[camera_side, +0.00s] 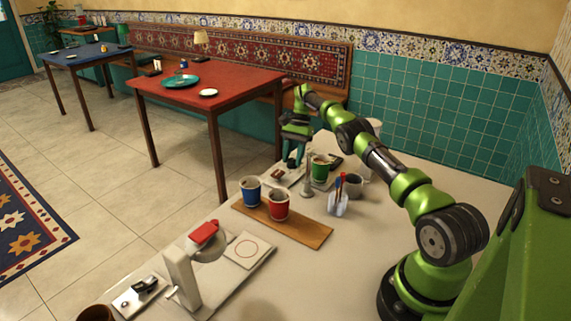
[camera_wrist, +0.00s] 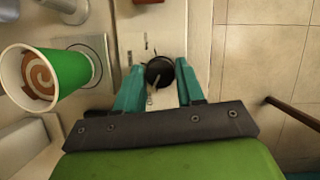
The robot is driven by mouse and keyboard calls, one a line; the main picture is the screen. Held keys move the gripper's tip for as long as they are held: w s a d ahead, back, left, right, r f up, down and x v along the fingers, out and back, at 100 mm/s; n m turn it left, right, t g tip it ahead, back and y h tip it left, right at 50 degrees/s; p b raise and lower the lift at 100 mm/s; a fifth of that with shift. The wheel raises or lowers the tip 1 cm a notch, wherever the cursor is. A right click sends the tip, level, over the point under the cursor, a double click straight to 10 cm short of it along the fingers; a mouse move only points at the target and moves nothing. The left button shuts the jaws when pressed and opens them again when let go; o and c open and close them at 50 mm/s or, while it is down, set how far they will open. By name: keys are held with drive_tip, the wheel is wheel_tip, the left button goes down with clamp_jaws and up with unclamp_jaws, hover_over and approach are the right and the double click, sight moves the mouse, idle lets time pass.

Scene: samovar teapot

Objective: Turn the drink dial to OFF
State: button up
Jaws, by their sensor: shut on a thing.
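The black round drink dial (camera_wrist: 160,72) sits on a pale panel (camera_wrist: 138,45) with small marks that are too small to read. A light pointer on the dial slants toward the bottom of the wrist view, slightly left. My gripper (camera_wrist: 160,76) has its two teal fingers on either side of the dial, shut on it. In the side view my gripper (camera_side: 292,163) reaches down at the table's far edge, and its fingers mostly hide the dial there.
A green cup with a brown swirled drink (camera_wrist: 42,78) stands close left of my gripper. Blue (camera_side: 250,191) and red (camera_side: 278,205) cups stand on a wooden board (camera_side: 310,234). A holder with pens (camera_side: 338,204) and a grey mug (camera_side: 354,185) are nearby. Floor lies past the table edge.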

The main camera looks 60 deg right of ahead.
idle(0.4)
drive_tip(key=o, duration=1)
drive_tip(key=shift+r+m, duration=0.1)
drive_tip(key=shift+m, duration=0.2)
